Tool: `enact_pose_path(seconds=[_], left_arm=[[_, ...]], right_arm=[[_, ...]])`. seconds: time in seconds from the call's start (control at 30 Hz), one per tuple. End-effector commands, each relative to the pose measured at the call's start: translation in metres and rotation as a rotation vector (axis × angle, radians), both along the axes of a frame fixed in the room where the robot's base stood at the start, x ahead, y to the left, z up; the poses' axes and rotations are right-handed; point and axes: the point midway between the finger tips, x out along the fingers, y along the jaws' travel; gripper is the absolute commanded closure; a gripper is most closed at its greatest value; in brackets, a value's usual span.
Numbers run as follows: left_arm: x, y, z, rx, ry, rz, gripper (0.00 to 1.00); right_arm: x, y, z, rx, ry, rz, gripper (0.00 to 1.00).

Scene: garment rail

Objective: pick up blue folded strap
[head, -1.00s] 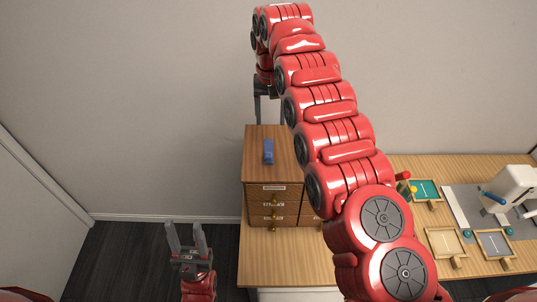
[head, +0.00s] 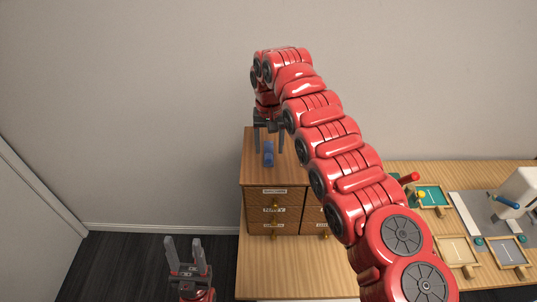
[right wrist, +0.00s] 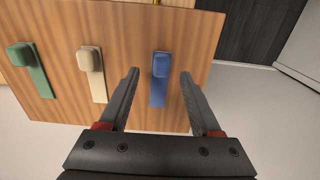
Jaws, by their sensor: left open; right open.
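The blue folded strap (head: 268,155) lies on top of a small wooden drawer cabinet (head: 258,176). In the right wrist view the strap (right wrist: 159,78) lies between the fingers of my right gripper (right wrist: 160,72), nearer the middle than either finger, with clear gaps on both sides. My right gripper also shows in the head view (head: 269,148), pointing down over the cabinet top, open and empty. My left gripper (head: 183,246) is open and empty, low at the left of the cabinet and away from the strap.
A green strap (right wrist: 30,68) and a beige strap (right wrist: 93,72) lie beside the blue one on the cabinet top. The cabinet stands on a wooden table (head: 275,267) against the wall. Small framed trays (head: 456,251) and a white machine (head: 516,188) are at the right.

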Motion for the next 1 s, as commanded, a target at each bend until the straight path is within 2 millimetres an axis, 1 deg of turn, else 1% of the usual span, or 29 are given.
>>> enact_pose_path(seconds=[0.03,0.1,0.17,0.2,0.3,0.47,0.5,0.67,0.8,0.83,1.0], left_arm=[[0.0,0.0,0.013,0.0,0.0,0.0,0.5],[0.0,0.0,0.023,0.0,0.0,0.0,0.5],[0.0,0.0,0.028,0.0,0.0,0.0,0.5],[0.0,0.0,0.03,0.0,0.0,0.0,0.5],[0.0,0.0,0.03,0.0,0.0,0.0,0.5],[0.0,0.0,0.028,0.0,0.0,0.0,0.5],[0.0,0.0,0.028,0.0,0.0,0.0,0.5],[0.0,0.0,0.028,0.0,0.0,0.0,0.5],[0.0,0.0,0.028,0.0,0.0,0.0,0.5],[0.0,0.0,0.028,0.0,0.0,0.0,0.5],[0.0,0.0,0.028,0.0,0.0,0.0,0.5]], right_arm=[[-0.001,0.0,-0.002,0.0,0.006,-0.002,0.35],[-0.002,0.003,-0.011,0.001,0.006,0.0,0.35],[-0.002,0.002,-0.023,-0.002,0.008,-0.001,0.35],[-0.002,0.002,-0.03,-0.001,0.006,-0.001,0.35],[-0.001,0.002,-0.037,0.0,0.001,-0.001,0.35],[0.0,0.002,-0.038,-0.001,-0.001,-0.001,0.35],[0.0,0.002,-0.038,-0.001,-0.001,-0.001,0.42],[0.0,0.002,-0.037,-0.001,0.0,-0.001,0.71],[0.0,0.002,-0.037,-0.001,0.0,-0.001,0.96],[0.0,0.002,-0.037,-0.001,0.0,-0.001,1.0],[0.0,0.002,-0.037,-0.001,0.0,-0.001,1.0]])
